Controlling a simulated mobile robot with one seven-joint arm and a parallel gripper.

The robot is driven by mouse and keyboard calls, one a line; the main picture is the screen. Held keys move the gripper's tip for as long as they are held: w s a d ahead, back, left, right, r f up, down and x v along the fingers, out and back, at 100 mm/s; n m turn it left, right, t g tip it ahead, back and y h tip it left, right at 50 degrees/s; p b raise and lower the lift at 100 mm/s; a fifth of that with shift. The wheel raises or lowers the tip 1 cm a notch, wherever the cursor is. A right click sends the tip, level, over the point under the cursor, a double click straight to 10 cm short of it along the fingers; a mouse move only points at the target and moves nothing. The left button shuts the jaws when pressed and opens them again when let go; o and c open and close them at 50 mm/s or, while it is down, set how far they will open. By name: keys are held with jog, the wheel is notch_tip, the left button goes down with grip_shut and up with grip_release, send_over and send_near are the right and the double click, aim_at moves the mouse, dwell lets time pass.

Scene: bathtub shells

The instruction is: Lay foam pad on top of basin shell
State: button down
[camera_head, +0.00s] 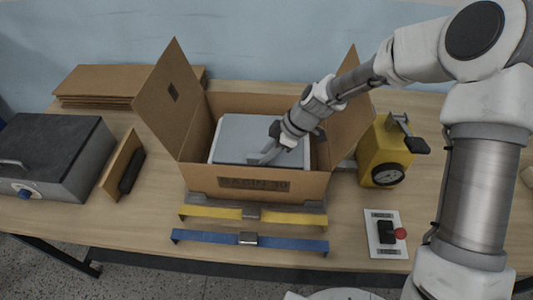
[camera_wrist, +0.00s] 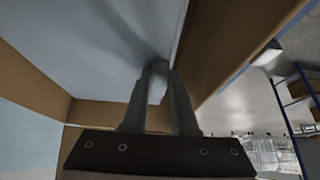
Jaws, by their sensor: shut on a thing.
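A pale grey-blue flat slab, which looks like the foam pad (camera_head: 240,135), lies inside an open cardboard box (camera_head: 207,180) marked BASIN. It nearly fills the box opening. My gripper (camera_head: 263,157) reaches into the box from the upper right and is shut at the front part of the pad. In the wrist view the fingers (camera_wrist: 159,70) are close together against the pale pad (camera_wrist: 90,45), near a cardboard wall. What exactly is between the fingertips is hard to see. The basin shell cannot be told apart; anything under the pad is hidden.
The box flaps (camera_head: 168,95) stand raised at left and right. A yellow machine (camera_head: 383,150) stands close on the right, with a switch panel (camera_head: 385,233) in front. Yellow (camera_head: 215,212) and blue (camera_head: 205,236) bars lie before the box. A grey case (camera_head: 55,155) is far left.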

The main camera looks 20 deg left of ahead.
jog(key=shift+f+b, duration=0.3)
jog(key=shift+f, duration=0.05)
jog(key=c, duration=0.7)
grip_release()
jog(key=shift+r, duration=0.15)
jog(key=shift+r+p, duration=0.55)
jog(key=shift+p, duration=0.25)
jog(key=b+v, duration=0.1)
jog(key=v, duration=0.5)
jog(key=shift+d+r, duration=0.1)
jog(key=shift+w+d+r, duration=0.1)
jog(key=shift+d+r, duration=0.15)
jog(key=shift+r, duration=0.3)
